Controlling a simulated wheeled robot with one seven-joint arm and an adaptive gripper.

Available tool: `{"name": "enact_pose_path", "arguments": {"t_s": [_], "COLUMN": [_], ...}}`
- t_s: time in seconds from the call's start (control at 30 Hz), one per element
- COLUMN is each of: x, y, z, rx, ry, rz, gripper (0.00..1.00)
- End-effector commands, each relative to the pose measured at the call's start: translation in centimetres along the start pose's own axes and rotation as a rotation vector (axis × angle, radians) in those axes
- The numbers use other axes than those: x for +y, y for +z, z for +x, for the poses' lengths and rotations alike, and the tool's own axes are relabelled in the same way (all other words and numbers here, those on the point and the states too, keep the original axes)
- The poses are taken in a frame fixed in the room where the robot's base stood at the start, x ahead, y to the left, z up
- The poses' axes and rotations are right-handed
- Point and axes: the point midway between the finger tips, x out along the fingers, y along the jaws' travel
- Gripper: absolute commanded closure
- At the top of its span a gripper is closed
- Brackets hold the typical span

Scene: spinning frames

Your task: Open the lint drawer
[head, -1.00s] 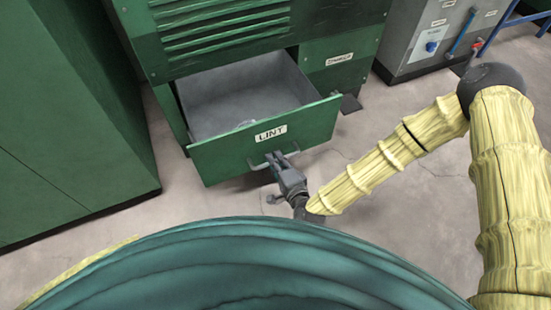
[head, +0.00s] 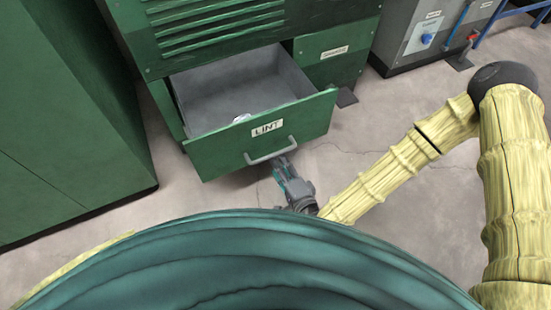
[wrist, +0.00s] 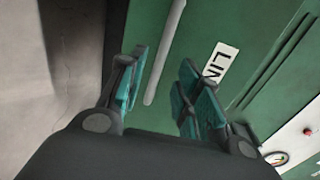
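The lint drawer (head: 225,155) is pulled well out of the green machine, and its grey inside shows. A small pale lump (head: 241,118) lies inside near the front. The drawer front has a white LINT label (head: 267,128) and a grey bar handle (head: 271,152). My gripper (head: 283,165) is just below and in front of the handle, apart from it. In the wrist view my gripper (wrist: 160,88) has its teal-padded fingers spread with nothing between them. The handle (wrist: 165,52) shows beyond the fingers, and the LINT label (wrist: 221,63) is to its right.
A green cabinet (head: 60,120) stands at the left. A closed green panel with a label (head: 333,53) is right of the drawer. A grey control box (head: 425,35) stands at the back right. The concrete floor (head: 375,140) is clear right of the drawer.

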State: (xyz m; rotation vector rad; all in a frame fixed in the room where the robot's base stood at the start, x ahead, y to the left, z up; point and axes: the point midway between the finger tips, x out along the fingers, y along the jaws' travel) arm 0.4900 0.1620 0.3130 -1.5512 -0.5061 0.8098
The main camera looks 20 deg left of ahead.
Motion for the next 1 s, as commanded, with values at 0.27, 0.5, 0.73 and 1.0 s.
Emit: {"name": "enact_pose_path", "arguments": {"t_s": [0.27, 0.5, 0.73, 1.0], "x": [0.0, 0.0, 0.0, 0.0], "y": [-0.1, 0.0, 0.0, 0.0], "z": [-4.2, -5.4, -5.5, -5.5], "rx": [0.001, 0.001, 0.001, 0.001], "ry": [0.0, 0.0, 0.0, 0.0], "rz": [0.001, 0.001, 0.001, 0.001], "gripper": [0.66, 0.66, 0.66, 0.66]}}
